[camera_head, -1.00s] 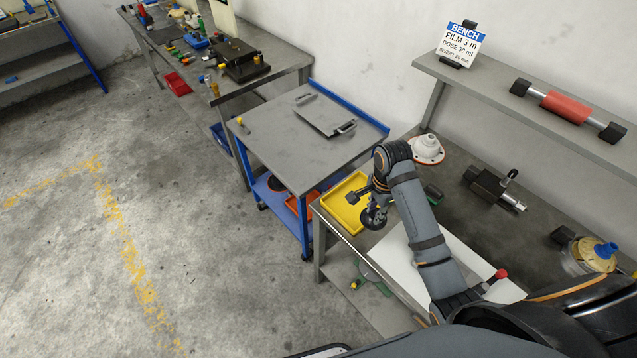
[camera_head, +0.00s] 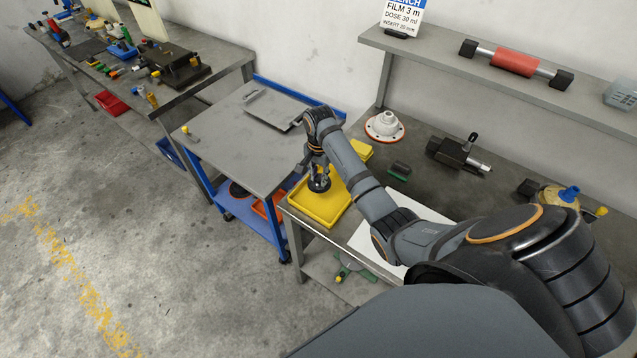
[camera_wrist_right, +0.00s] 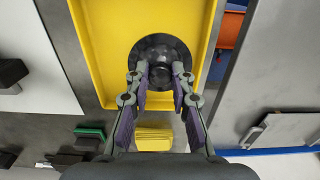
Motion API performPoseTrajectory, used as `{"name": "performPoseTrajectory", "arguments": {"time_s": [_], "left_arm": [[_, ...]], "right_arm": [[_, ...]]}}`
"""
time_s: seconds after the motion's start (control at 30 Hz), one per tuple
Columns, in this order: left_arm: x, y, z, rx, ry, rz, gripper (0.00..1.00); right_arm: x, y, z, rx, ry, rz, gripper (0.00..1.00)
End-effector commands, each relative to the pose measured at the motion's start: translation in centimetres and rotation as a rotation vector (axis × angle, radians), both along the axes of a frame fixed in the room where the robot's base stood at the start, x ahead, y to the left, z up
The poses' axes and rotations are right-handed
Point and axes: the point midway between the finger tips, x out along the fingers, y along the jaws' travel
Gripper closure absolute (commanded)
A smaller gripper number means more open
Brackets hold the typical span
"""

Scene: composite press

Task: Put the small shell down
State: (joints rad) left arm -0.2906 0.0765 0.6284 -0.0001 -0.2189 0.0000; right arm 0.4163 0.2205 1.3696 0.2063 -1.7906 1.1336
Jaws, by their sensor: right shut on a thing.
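The small shell (camera_head: 319,185) is a dark, round, flanged piece. My right gripper (camera_head: 318,171) is shut on it and holds it over the yellow tray (camera_head: 303,212) at the bench's left end. In the right wrist view the shell (camera_wrist_right: 160,47) lies between the fingertips of the gripper (camera_wrist_right: 160,78), inside the tray's outline, with the yellow floor (camera_wrist_right: 108,50) around it. I cannot tell whether the shell touches the tray floor. My left gripper is not in view.
A white flanged housing (camera_head: 385,126), a green-and-black block (camera_head: 399,171) and a dark valve-like fixture (camera_head: 458,153) stand on the bench behind my arm. A white sheet (camera_head: 368,243) lies to the tray's right. A blue cart (camera_head: 235,138) stands to its left.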

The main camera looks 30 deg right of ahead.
Motion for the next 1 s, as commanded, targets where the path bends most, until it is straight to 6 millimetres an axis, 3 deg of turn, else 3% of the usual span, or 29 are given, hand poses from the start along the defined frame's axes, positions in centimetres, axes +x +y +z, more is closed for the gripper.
{"name": "performPoseTrajectory", "arguments": {"time_s": [0.27, 0.53, 0.87, 0.9, 1.0], "left_arm": [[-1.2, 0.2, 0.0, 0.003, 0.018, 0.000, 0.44], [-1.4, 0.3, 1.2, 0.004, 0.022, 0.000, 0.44], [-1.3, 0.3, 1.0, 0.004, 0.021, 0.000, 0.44], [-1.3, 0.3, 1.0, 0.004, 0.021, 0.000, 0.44], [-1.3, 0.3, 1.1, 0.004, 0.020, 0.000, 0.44]], "right_arm": [[1.0, -0.4, -1.3, 0.000, 0.000, 0.000, 1.00], [1.1, -0.4, -4.5, 0.001, 0.001, 0.001, 1.00], [1.1, -0.4, -5.0, 0.000, 0.000, 0.001, 1.00], [1.2, -0.4, -4.9, -0.001, -0.001, 0.001, 0.73], [1.1, -0.4, -4.9, -0.001, 0.000, 0.001, 0.60]]}}
